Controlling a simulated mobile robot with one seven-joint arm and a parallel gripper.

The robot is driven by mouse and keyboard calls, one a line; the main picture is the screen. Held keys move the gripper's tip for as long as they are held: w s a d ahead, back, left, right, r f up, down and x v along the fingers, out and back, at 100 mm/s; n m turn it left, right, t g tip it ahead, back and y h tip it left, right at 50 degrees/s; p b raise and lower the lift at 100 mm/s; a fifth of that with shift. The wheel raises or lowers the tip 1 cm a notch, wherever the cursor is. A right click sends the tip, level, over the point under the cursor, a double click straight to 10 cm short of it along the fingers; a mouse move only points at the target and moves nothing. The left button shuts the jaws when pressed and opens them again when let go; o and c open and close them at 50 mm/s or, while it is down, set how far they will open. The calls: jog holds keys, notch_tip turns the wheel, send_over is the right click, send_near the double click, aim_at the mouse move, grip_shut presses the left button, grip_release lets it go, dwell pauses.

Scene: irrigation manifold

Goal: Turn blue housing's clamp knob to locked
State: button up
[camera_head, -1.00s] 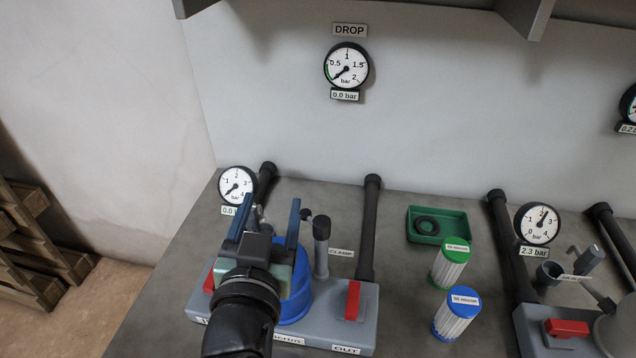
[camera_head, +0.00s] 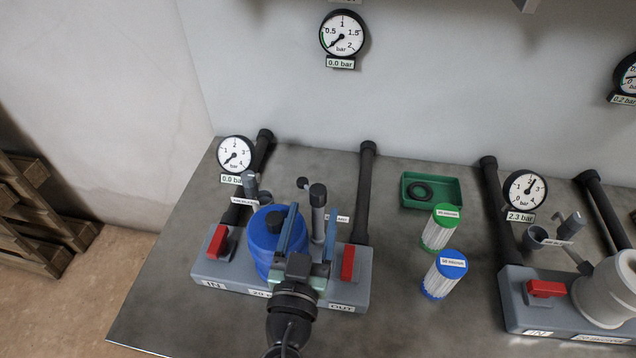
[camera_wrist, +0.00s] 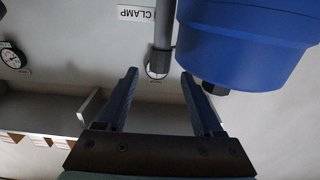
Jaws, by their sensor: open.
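The blue housing (camera_head: 262,243) stands upright on a grey manifold block at the left; it fills the upper right of the wrist view (camera_wrist: 245,45). Just right of it rises the grey clamp post with a dark top and a small dark knob (camera_head: 302,183) at its upper left. A CLAMP label (camera_wrist: 136,14) appears inverted beside the post in the wrist view. My gripper (camera_head: 313,212) is open and empty. Its blue fingers point toward the post, which shows between and beyond the fingertips in the wrist view. Contact is not visible. The knob's setting cannot be read.
Red handles (camera_head: 217,242) and (camera_head: 347,262) flank the housing. A left gauge (camera_head: 236,155) reads about 0.0 bar. Dark pipes rise behind. Green and blue-capped cartridges (camera_head: 444,272) and a green tray (camera_head: 432,190) stand right. Another manifold (camera_head: 540,300) is at far right.

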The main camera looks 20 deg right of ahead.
aim_at(316, 200)
jog(key=p+x, duration=0.1)
jog(key=x, duration=0.5)
grip_shut()
dwell(0.3)
